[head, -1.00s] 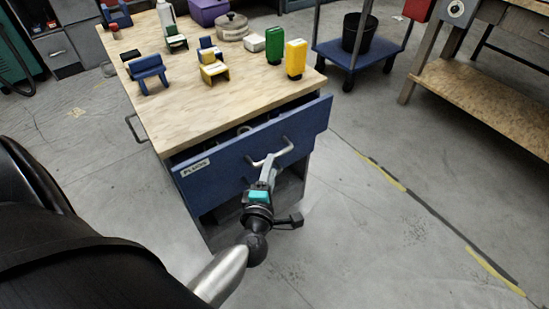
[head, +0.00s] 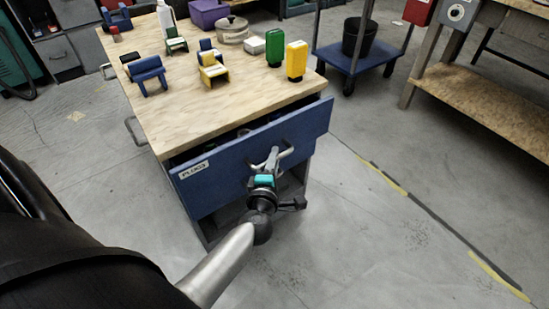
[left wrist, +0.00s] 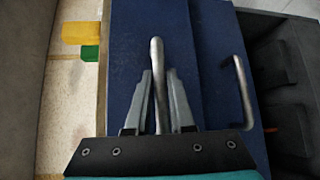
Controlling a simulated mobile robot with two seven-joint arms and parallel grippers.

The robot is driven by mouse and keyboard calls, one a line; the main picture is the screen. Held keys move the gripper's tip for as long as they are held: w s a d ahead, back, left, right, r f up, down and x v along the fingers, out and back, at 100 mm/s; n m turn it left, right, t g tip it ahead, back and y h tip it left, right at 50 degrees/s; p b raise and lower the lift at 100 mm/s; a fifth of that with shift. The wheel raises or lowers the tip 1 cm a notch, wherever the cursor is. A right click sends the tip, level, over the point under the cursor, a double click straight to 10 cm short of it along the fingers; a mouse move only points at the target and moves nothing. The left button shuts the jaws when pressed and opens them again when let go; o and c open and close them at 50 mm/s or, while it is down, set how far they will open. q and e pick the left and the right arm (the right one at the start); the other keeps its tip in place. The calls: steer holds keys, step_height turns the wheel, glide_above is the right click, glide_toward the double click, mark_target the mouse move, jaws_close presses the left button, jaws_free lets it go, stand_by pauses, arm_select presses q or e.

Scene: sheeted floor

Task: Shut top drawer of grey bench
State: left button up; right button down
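The bench has a wooden top (head: 215,112) and a grey body. Its top drawer (head: 222,178) has a blue front with a "PLUGS" label and stands partly open, with a dark gap behind the front. Its grey bar handle (head: 287,152) shows in the head view; the handle (left wrist: 157,60) also shows in the left wrist view, running between my fingers. My left gripper (head: 271,160) is at the handle. In the left wrist view the fingers (left wrist: 158,95) lie close on both sides of the bar and appear shut on it. My right gripper is not in view.
Toy-sized chairs, a green container (head: 274,46) and a yellow one (head: 296,60) stand on the bench top. A lower handle (left wrist: 240,92) shows in the left wrist view. A blue cart (head: 365,62) with a black bucket is behind. The floor (head: 385,235) at right is clear.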

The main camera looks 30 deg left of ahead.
arm_select(q)
jaws_close()
stand_by(1.0)
